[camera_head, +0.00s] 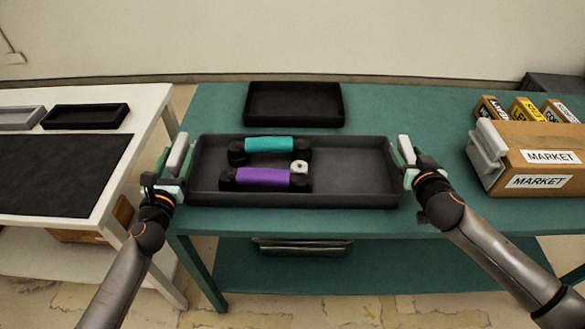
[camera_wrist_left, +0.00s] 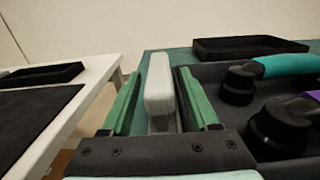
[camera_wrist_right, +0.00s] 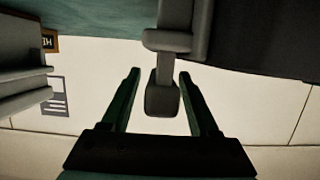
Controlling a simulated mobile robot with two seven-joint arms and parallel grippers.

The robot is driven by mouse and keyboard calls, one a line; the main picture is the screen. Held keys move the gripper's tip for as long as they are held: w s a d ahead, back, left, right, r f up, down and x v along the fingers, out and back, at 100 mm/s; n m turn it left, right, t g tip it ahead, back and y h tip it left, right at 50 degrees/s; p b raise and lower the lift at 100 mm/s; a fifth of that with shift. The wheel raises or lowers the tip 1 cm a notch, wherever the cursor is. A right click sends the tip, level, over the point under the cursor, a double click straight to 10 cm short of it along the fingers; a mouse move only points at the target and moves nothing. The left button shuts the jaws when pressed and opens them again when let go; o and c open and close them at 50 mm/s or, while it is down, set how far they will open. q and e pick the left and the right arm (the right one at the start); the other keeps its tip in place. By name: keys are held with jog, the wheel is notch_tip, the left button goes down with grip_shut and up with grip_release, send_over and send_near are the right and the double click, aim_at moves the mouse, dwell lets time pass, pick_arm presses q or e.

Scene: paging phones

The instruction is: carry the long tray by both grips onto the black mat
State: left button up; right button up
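In the head view my left gripper (camera_head: 174,165) and right gripper (camera_head: 408,165) are at the tray's ends. The black mat (camera_head: 60,172) lies bare on the white table.
A black tray (camera_head: 293,104) sits behind the long tray. A cardboard MARKET box with a grey handle (camera_head: 530,158) and several small labelled boxes (camera_head: 525,108) stand at the right. Two small trays (camera_head: 86,116) are behind the mat. A gap separates the tables.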

pick_arm(q)
grip_shut()
pick_arm(e)
grip_shut()
dwell(0.9)
